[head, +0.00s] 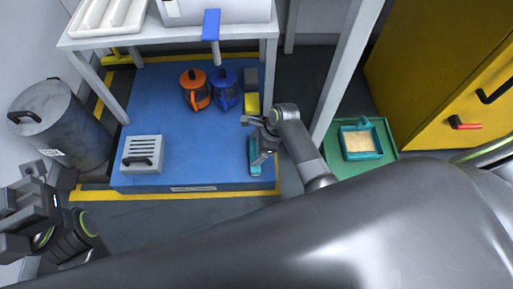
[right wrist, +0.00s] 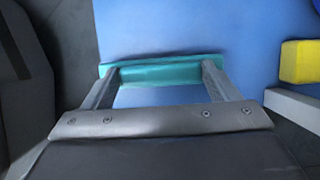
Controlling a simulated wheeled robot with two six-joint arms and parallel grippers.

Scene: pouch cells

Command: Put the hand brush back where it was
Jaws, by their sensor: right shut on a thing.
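The teal hand brush (head: 254,168) is at the right front part of the blue platform (head: 190,120). My right gripper (head: 262,152) is over it and shut on it. In the right wrist view, the teal brush (right wrist: 150,72) spans between the two fingertips of the right gripper (right wrist: 160,78), with blue surface around it. Whether the brush touches the platform is hard to tell. My left gripper (head: 28,215) is at the far left, away from the brush; its jaw opening is unclear.
A teal tray with sandy contents (head: 360,142) sits on a green mat (head: 335,163). The platform also bears orange (head: 195,88) and blue (head: 225,92) jugs, a yellow block (head: 252,103) and a grey slotted box (head: 143,152). Table legs (head: 270,75) stand close behind the right gripper.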

